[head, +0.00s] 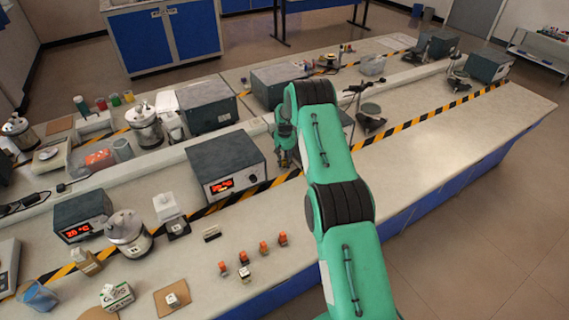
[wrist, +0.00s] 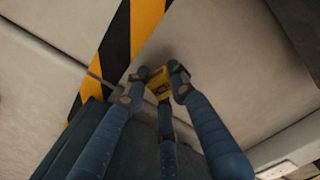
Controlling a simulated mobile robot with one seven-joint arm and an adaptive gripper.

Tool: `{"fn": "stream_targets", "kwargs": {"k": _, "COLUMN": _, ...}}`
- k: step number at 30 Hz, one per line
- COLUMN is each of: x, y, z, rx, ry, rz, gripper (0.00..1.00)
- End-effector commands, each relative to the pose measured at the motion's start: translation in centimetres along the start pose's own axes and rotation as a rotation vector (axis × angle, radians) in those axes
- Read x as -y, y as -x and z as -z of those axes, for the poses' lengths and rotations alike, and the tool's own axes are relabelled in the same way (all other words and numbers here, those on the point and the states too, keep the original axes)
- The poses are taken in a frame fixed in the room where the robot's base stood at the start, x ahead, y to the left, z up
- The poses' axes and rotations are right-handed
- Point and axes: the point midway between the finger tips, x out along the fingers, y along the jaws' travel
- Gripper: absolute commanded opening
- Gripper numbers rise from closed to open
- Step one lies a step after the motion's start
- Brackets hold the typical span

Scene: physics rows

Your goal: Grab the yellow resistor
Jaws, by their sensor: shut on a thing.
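The yellow resistor (wrist: 158,83) shows in the wrist view as a small yellow block with dark marks, between the fingertips of my gripper (wrist: 154,80). The gripper is shut on it, with a finger at each side. The block is just beside the black and yellow striped tape on the pale bench top. I cannot tell whether it touches the bench. In the head view my green arm and my gripper (head: 287,150) are over the middle of the bench, and the resistor is hidden there.
A grey box with a red display (head: 227,167) stands just left of my gripper. Another dark box (head: 285,82) is behind it. Several orange-topped parts (head: 264,248) stand on the near bench. The bench's right part (head: 450,140) is clear.

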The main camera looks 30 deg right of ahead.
Motion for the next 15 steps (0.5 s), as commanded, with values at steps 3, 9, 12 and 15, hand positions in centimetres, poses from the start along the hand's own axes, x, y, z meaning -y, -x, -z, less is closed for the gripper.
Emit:
{"fn": "stream_targets", "kwargs": {"k": 3, "x": 0.0, "y": 0.5, "z": 0.1, "rx": -0.001, "ry": 0.0, "rz": 0.0, "gripper": 0.03}}
{"fn": "stream_targets", "kwargs": {"k": 9, "x": 0.0, "y": 1.8, "z": 0.0, "rx": 0.0, "ry": 0.0, "rz": 0.0, "gripper": 0.03}}
{"fn": "stream_targets", "kwargs": {"k": 12, "x": 0.0, "y": 3.1, "z": 0.1, "rx": -0.003, "ry": 0.0, "rz": 0.0, "gripper": 0.03}}
{"fn": "stream_targets", "kwargs": {"k": 15, "x": 0.1, "y": 3.6, "z": -0.7, "rx": 0.001, "ry": 0.0, "rz": 0.0, "gripper": 0.03}}
